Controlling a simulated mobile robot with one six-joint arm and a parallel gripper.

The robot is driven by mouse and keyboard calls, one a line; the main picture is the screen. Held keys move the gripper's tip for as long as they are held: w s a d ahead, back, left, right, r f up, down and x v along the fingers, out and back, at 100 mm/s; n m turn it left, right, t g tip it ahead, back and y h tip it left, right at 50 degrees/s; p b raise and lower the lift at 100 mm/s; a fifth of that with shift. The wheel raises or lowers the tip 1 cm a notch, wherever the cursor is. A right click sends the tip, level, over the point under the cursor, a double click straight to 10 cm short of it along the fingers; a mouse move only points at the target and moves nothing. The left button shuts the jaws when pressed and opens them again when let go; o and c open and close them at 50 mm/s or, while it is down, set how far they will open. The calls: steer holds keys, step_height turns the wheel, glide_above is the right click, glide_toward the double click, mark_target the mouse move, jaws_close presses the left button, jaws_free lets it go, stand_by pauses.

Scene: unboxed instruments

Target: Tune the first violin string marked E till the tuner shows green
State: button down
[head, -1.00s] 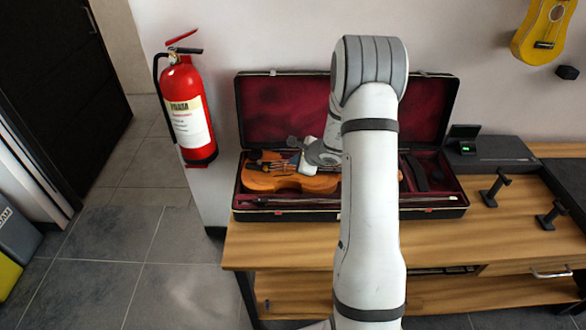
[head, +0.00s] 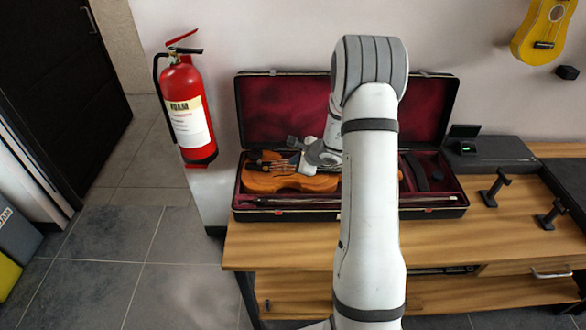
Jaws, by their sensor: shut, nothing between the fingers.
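The orange-brown violin (head: 285,183) lies in the left half of an open black case (head: 350,214) with dark red lining, on the wooden bench. My arm hides its right part. The E string and its tuning part are too small to tell apart. My gripper (head: 294,143) is just above the violin, near its middle, shut with nothing visible in it; I cannot tell if it touches the violin. A small dark device with a green lit display (head: 466,148), apparently the tuner, stands right of the case.
A bow (head: 420,200) lies along the case's front. Two black stands (head: 495,187) (head: 550,214) are on the bench at right. A red extinguisher (head: 188,115) hangs at left. A yellow ukulele (head: 545,30) hangs at upper right.

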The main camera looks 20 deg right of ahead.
steer(key=shift+f+b, duration=0.25)
steer(key=shift+b, duration=0.2)
steer(key=shift+f+b, duration=0.2)
steer(key=shift+b, duration=0.2)
steer(key=shift+f+b, duration=0.25)
steer(key=shift+b, duration=0.2)
stand_by(0.5)
steer(key=shift+r, duration=0.75)
steer(key=shift+r+p, duration=1.75)
steer(key=shift+r, duration=0.75)
